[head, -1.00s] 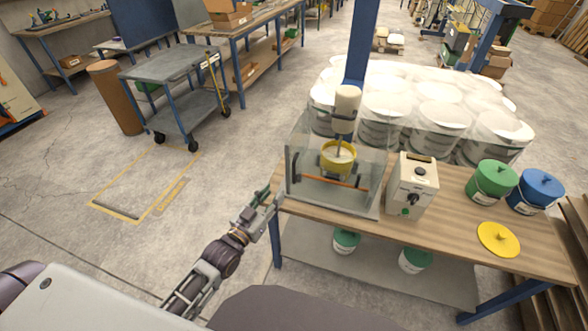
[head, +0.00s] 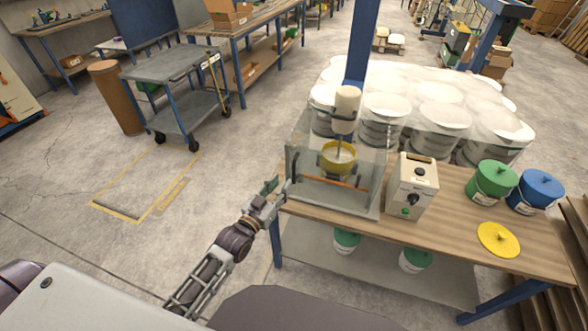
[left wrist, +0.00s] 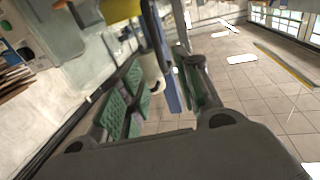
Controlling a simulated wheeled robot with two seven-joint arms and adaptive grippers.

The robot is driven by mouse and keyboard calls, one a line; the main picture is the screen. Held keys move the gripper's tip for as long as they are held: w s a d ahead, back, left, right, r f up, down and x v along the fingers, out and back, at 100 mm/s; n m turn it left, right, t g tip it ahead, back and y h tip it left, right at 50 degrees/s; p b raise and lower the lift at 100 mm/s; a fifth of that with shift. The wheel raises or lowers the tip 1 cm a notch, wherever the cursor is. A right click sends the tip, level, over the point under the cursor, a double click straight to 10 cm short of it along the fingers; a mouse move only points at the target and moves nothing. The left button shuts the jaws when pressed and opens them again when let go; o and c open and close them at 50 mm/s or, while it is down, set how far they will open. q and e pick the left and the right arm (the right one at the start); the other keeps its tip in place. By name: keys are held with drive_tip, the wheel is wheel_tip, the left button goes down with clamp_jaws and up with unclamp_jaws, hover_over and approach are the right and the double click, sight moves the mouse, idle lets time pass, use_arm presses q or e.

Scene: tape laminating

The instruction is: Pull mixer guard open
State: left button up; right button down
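The mixer guard (head: 303,192) is a clear box on the left part of the workbench, with an orange bar (head: 345,183) across its lower front. It looks closed around the yellow mixing pot (head: 338,160), below the cream mixer head (head: 346,101). My left gripper (head: 278,188) is at the guard's left front corner, left of the orange bar. Whether it touches the guard is unclear. In the left wrist view its fingers (left wrist: 165,95) are spread, with green pads, and nothing is clearly held between them. My right gripper is not in view.
A control box (head: 412,188) stands right of the guard. A green bucket (head: 492,182), a blue bucket (head: 536,192) and a yellow lid (head: 498,239) are farther right on the workbench (head: 450,230). White buckets crowd behind it.

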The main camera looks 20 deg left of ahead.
sight(293, 170)
use_arm(q)
drive_tip(key=shift+x, duration=4.65)
clamp_jaws()
